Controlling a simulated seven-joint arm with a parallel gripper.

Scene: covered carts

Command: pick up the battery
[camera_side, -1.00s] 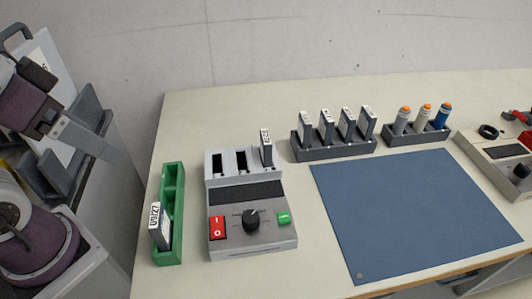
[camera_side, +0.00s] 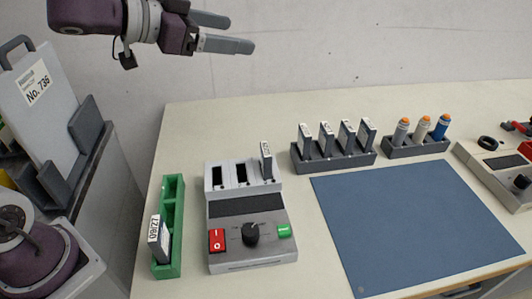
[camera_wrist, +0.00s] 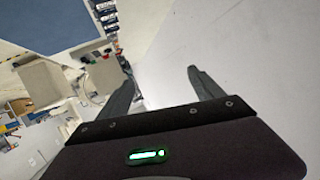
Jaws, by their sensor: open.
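Several flat batteries with white labels are in the side view; which one the task means cannot be told. One battery (camera_side: 158,238) stands in the front part of the green tray (camera_side: 173,192). Another battery (camera_side: 266,160) stands in the right slot of the grey charger (camera_side: 243,208), whose other two slots are empty. Several more, such as this battery (camera_side: 326,140), stand in a dark rack (camera_side: 335,160). My gripper (camera_side: 240,33) is open and empty, high above the table's back left, away from all batteries. In the wrist view its fingers (camera_wrist: 157,66) are spread with nothing between them.
A blue mat (camera_side: 415,220) lies clear on the table. A dark holder (camera_side: 417,147) with orange-tipped and blue cylinders stands behind it. A grey device (camera_side: 492,165) is at the right. A cart with a sign (camera_side: 38,82) is at the left. The wall closes the back.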

